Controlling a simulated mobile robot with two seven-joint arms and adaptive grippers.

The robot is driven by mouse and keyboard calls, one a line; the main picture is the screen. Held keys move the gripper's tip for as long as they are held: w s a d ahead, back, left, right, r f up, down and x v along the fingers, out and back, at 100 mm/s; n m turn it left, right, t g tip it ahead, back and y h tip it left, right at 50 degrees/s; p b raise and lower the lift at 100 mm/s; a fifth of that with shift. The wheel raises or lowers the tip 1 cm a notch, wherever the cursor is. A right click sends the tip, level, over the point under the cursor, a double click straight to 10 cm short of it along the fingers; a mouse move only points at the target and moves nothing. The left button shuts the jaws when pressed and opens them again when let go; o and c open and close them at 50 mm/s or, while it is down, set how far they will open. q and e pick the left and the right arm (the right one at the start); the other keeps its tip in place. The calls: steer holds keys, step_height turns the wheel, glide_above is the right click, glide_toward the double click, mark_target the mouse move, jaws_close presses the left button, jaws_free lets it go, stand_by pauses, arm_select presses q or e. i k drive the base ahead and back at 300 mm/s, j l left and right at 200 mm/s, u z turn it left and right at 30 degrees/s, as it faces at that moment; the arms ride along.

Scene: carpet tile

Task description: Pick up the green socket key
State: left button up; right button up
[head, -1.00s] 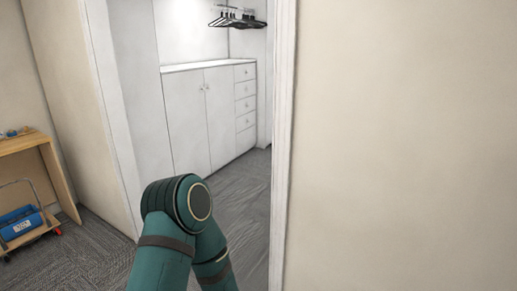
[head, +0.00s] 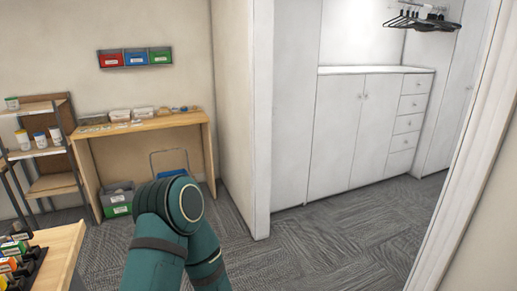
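I cannot make out a green socket key in the head view. Small items lie on the wooden workbench (head: 150,126) at the back wall, too small to tell apart. Several dark holders with coloured, partly green, items stand on a wooden table (head: 62,250) at the lower left, cut off by the picture edge. One of my teal arms shows at the bottom, its bent joint in front of part of the workbench. Neither of my grippers is in view.
Red, blue and green bins (head: 135,58) hang on the wall. A shelf rack (head: 45,152) stands left of the workbench, with a grey-and-green crate (head: 117,200) below the bench. A wall end (head: 245,120) and white cabinets (head: 365,125) stand right. Carpet (head: 330,235) is clear there.

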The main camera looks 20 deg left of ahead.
mark_target(15, 249)
steer(key=i+j+u, duration=0.15)
steer(key=i+u, duration=0.25)
steer(key=i+j+u, duration=0.1)
steer(key=i+u, duration=0.45)
steer(key=u, duration=0.2)
steer(key=i, duration=1.45)
steer(key=i+u, duration=0.1)
steer(key=u, duration=0.4)
steer(key=i+u, duration=0.1)
steer(key=u, duration=0.35)
steer(key=i+l+u, duration=0.1)
steer(key=u, duration=2)
